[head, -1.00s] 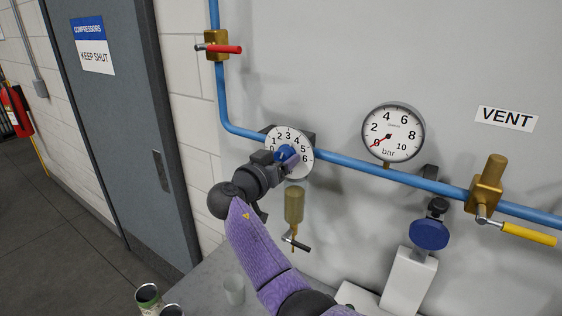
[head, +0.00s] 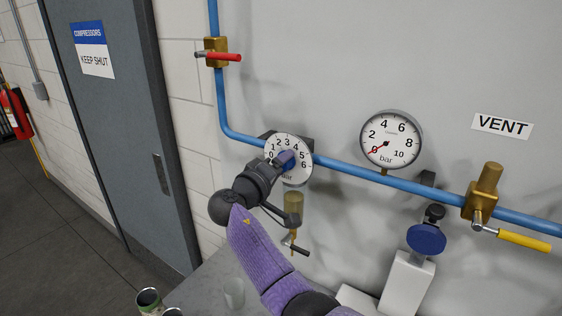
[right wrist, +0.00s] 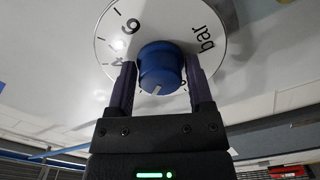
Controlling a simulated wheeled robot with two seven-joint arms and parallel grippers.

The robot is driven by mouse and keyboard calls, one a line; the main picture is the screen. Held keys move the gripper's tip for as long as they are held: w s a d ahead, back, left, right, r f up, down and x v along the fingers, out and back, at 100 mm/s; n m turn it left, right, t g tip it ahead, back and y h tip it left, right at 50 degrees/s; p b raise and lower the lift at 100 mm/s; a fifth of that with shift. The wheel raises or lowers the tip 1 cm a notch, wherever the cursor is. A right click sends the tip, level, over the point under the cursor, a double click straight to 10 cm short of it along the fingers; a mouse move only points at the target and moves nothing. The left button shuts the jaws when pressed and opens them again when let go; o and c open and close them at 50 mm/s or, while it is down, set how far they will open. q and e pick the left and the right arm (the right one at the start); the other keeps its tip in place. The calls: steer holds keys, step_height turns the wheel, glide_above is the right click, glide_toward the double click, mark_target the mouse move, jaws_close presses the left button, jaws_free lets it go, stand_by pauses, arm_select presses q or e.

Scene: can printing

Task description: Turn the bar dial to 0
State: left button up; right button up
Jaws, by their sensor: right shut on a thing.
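The bar dial is a round white plate (head: 301,147) numbered from 0 to 6, on the blue pipe at the middle of the head view. Its blue knob (right wrist: 160,68) shows in the right wrist view. My right gripper (head: 285,161) is at the dial, shut on the knob with one finger on each side. A white mark on the knob points to the lower edge of the wrist view. The number it meets is hidden by the gripper. My left gripper is not in view.
A pressure gauge (head: 412,138) right of the dial has its red needle near 0. A red-handled valve (head: 217,54) is above left, and a yellow-handled valve (head: 484,196) is at right. A brass fitting (head: 293,203) hangs below the dial. An open can (head: 149,300) stands at bottom left.

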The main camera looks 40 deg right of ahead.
steer(key=n+p, duration=0.3)
steer(key=n, duration=0.3)
steer(key=shift+r, duration=0.15)
steer(key=shift+n+p, duration=1.5)
steer(key=shift+n, duration=1)
steer(key=shift+f, duration=0.2)
steer(key=o, duration=1.1)
steer(key=shift+a, duration=0.1)
steer(key=shift+r, duration=0.1)
steer(key=b+v, duration=0.1)
steer(key=v, duration=0.9)
steer(key=shift+b, duration=0.4)
